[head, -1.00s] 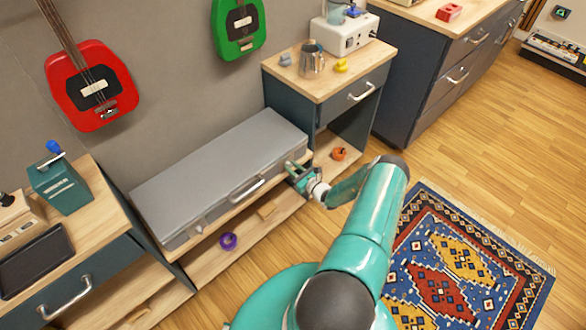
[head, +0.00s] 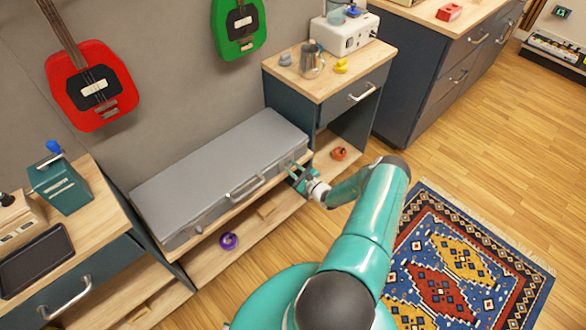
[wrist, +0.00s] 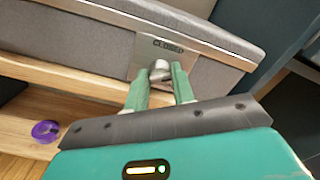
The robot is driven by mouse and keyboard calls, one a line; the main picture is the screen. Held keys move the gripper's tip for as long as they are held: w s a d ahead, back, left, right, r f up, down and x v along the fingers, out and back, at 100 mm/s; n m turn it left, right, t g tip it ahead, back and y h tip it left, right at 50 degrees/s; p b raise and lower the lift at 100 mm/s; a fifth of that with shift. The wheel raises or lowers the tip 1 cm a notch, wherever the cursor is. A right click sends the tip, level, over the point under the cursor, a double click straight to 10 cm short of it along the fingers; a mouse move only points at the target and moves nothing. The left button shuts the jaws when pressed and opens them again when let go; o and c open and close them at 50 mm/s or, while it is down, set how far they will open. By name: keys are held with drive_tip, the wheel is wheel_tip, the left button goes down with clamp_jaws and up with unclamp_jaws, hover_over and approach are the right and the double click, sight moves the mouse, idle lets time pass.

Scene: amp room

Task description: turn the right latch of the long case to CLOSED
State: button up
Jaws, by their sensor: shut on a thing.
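The long grey case (head: 215,170) lies shut on a low wooden bench, with its handle (head: 246,188) on the front. The wrist view shows its right latch, a metal knob (wrist: 160,68) on a plate (wrist: 150,50) marked CLOSED above it. My gripper (head: 293,167) is at the right end of the case front. In the wrist view its two green fingers (wrist: 160,82) are shut on the latch knob, one on each side. The fingers partly hide the knob and the lower plate, so I cannot tell the exact turn of the latch.
A purple ring (head: 228,240) lies on the shelf below the case and an orange object (head: 339,154) on the lower shelf at right. A wooden side cabinet (head: 318,83) stands right of the case. Floor in front is open, with a patterned rug (head: 465,262).

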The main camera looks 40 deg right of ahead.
drive_tip(key=n, duration=0.5)
drive_tip(key=shift+n, duration=0.3)
drive_tip(key=n, duration=0.6)
drive_tip(key=shift+f, duration=0.1)
drive_tip(key=o, duration=1)
drive_tip(key=shift+s, duration=0.1)
drive_tip(key=s, duration=1.3)
drive_tip(key=shift+s+d, duration=0.15)
drive_tip(key=shift+s, duration=0.2)
